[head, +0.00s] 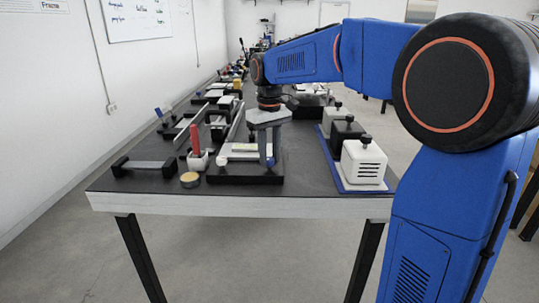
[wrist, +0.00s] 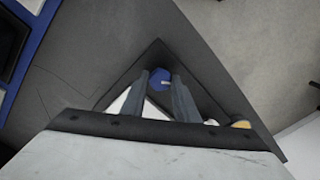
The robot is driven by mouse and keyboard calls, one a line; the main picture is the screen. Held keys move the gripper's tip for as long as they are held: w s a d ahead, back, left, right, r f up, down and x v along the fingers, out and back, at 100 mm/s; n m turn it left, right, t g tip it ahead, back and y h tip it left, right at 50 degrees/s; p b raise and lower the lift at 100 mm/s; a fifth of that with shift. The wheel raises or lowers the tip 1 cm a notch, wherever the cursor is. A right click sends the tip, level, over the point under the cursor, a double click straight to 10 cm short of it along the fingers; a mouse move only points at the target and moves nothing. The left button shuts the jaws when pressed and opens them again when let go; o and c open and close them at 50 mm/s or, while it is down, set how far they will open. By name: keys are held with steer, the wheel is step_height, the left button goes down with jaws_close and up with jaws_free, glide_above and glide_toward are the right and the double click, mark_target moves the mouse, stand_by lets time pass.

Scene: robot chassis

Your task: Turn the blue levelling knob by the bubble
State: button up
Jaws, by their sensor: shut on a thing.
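The blue knob (wrist: 160,78) shows in the wrist view between the tips of my gripper (wrist: 160,86), near a corner of a black base plate (wrist: 193,70). My gripper is shut on the knob and points down at it. A small pale mark shows on the knob. In the head view my gripper (head: 269,158) stands over the right part of the same black base plate (head: 235,179) near the table's front. The knob cannot be made out clearly there. I cannot pick out the bubble in either view; the gripper body hides much of the plate in the wrist view.
A blue tray (head: 345,180) with white and black boxes stands to the right. The table's front edge strip is bare.

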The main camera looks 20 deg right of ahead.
mark_target(270, 159)
steer(key=m, duration=0.5)
stand_by(0.6)
steer(key=o, duration=1.1)
steer(key=shift+c, duration=0.2)
step_height(270, 159, up, 18)
steer(key=shift+f, duration=0.25)
steer(key=shift+s, duration=0.1)
